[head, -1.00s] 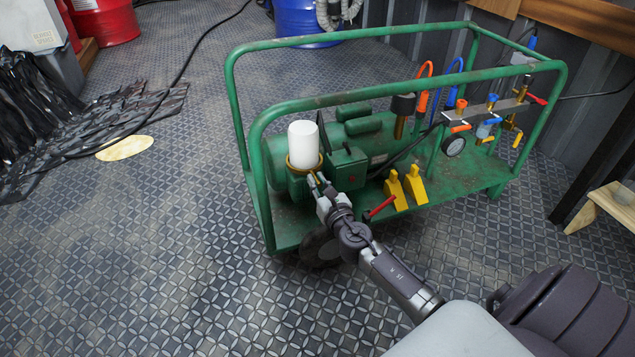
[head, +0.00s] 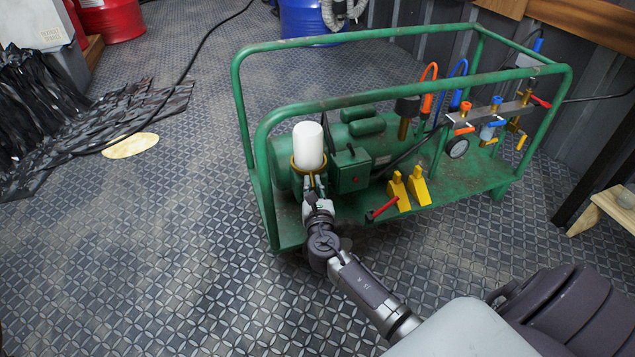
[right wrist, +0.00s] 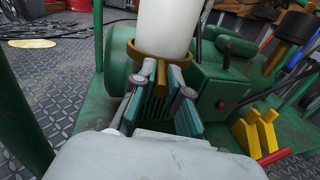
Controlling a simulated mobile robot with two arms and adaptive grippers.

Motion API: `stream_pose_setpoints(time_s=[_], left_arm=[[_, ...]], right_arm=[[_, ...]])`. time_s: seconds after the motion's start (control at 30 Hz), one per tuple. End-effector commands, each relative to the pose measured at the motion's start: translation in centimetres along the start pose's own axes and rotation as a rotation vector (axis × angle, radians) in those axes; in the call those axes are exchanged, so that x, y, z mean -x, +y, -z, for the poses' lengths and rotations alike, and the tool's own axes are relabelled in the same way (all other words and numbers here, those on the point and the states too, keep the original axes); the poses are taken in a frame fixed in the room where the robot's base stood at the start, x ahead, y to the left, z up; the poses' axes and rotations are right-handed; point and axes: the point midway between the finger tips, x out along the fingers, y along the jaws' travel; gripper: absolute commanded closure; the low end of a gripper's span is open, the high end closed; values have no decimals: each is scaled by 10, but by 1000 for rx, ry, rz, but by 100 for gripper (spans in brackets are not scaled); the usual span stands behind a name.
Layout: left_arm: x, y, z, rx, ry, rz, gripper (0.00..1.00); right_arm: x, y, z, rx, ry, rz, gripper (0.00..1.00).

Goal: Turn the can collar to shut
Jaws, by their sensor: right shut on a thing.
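The white can (head: 309,146) stands upright in a brass-coloured collar (head: 297,168) at the left front of the green cart. In the right wrist view the can (right wrist: 167,25) rises out of the collar (right wrist: 148,54), and a short brass tab (right wrist: 160,78) sticks out toward me. My right gripper (head: 312,182) is at the front of the collar. In the right wrist view its two fingers (right wrist: 160,92) are shut on this tab, one on each side. The can's lower end is hidden inside the collar. My left gripper is not in view.
The green cart frame (head: 400,94) has rails around and above the can. A green box with a red button (head: 350,172), yellow pedals (head: 408,188) and a red lever (head: 382,209) sit to the right.

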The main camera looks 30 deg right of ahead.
Motion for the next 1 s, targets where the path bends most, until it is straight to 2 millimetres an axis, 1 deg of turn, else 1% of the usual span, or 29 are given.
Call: stream_pose_setpoints(time_s=[0.03,0.2,0.5,0.7,1.0], left_arm=[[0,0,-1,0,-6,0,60],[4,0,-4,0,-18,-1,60],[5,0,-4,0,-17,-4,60],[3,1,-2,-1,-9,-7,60],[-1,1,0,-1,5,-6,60]], right_arm=[[0,5,0,-4,0,24,100],[0,13,1,-3,-6,107,100],[-2,24,2,-2,-14,231,100],[-4,28,2,-1,-19,286,100],[-5,31,2,0,-21,322,100]])
